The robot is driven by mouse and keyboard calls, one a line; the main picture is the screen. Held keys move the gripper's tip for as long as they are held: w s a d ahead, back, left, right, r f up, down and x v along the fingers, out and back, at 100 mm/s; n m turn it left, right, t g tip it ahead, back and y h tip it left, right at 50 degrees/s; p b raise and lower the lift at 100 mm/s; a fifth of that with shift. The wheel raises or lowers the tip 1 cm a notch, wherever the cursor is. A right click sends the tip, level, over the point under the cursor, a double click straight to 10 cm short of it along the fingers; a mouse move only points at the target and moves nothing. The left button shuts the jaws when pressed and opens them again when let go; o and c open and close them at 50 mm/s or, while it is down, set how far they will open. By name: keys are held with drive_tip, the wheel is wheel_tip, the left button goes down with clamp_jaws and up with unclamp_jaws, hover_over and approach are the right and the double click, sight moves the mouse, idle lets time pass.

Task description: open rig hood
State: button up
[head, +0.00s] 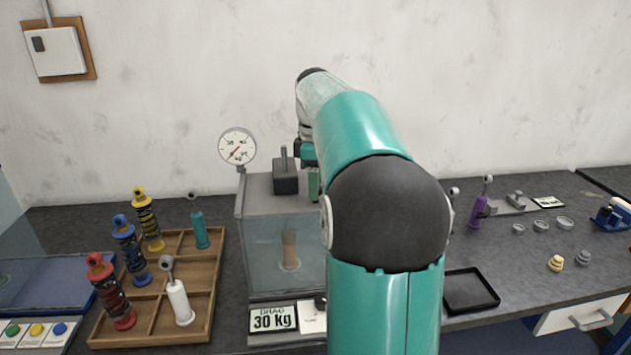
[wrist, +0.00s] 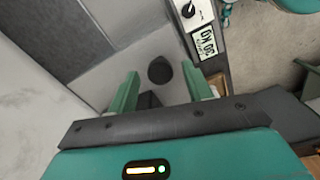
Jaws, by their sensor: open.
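The rig (head: 243,225) is a grey-framed box with clear panels, and its hood looks closed. A short brownish cylinder (head: 290,250) stands inside, behind the clear front. A dark block with an upright pin (head: 286,180) is on top. My gripper (wrist: 160,72) is open over the rig's top, its two green fingers apart. In the head view my arm hides most of it and the rig's right side. In the wrist view a dark round piece (wrist: 160,68) shows between the fingertips, with a dark block (wrist: 149,100) closer in. I cannot tell whether the fingers touch anything.
A round gauge (head: 238,147) stands at the rig's back left. A wooden tray (head: 215,275) with several shock absorbers is to the left. A black tray (head: 470,290) and small parts lie to the right.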

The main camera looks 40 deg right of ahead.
clamp_jaws()
drive_tip(key=s+d, duration=1.1)
drive_tip(key=d, duration=0.5)
unclamp_jaws()
drive_tip(key=shift+r, duration=0.15)
wheel_tip(320, 180, up, 14)
drive_tip(key=shift+f, duration=0.25)
idle(0.3)
idle(0.5)
